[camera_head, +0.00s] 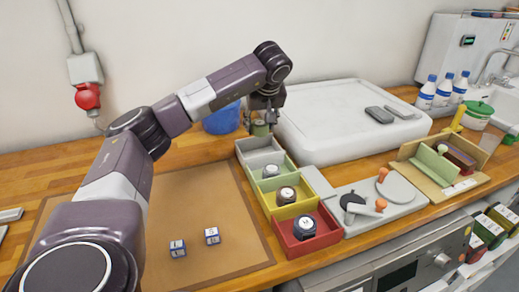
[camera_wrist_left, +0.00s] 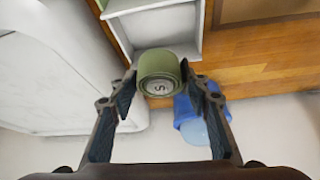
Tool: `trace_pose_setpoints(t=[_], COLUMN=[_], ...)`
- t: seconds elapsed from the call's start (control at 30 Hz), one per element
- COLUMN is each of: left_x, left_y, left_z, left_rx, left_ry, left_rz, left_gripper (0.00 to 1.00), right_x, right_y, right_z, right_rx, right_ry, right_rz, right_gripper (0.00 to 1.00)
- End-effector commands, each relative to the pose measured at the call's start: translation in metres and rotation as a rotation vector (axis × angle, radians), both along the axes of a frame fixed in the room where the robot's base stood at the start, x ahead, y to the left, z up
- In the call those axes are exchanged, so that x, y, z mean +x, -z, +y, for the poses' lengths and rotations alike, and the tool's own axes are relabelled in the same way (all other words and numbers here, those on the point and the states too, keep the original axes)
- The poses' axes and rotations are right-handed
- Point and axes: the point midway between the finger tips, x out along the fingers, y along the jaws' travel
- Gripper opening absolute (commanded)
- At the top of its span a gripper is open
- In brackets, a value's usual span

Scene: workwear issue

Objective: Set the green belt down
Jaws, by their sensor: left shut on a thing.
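The green belt (camera_wrist_left: 158,66) is a rolled coil with an S on its end. In the head view the green belt (camera_head: 260,129) is partly hidden under my left gripper (camera_head: 264,116). In the left wrist view my left gripper (camera_wrist_left: 161,84) is shut on the belt, with a finger on each side. It holds the belt near the back end of a row of open bins. The grey bin (camera_head: 254,146) at that end looks empty; it also shows in the left wrist view (camera_wrist_left: 200,30). My right gripper is not in view.
A white lidded box (camera_head: 318,100) stands right of the bins, a blue container (camera_head: 221,119) behind. Two small blue-and-white blocks (camera_head: 195,242) lie on the brown mat (camera_head: 215,200).

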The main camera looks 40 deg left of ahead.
Motion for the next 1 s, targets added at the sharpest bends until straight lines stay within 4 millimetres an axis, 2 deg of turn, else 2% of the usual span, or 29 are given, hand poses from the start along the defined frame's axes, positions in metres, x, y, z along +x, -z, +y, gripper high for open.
trace_pose_setpoints(t=[0.03, 0.17, 0.4, 0.63, 1.0], left_x=[-0.002, -0.001, 0.000, -0.001, 0.000], left_y=[0.014, 0.038, 0.056, 0.088, 0.096], left_z=[0.001, 0.001, 0.000, 0.000, 0.000], left_rx=[0.001, 0.001, 0.001, 0.000, 0.000], left_ry=[-0.001, -0.001, -0.001, -0.001, -0.002], left_rz=[0.004, 0.003, -0.001, 0.002, -0.001], left_gripper=[0.16, 0.16, 0.16, 0.16, 0.16], right_x=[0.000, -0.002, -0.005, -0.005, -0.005], right_y=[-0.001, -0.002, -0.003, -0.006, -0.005], right_z=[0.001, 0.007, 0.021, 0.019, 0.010], right_rx=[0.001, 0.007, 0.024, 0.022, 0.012], right_ry=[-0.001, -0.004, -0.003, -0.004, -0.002], right_rz=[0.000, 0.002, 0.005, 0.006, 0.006], right_gripper=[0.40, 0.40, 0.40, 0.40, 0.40])
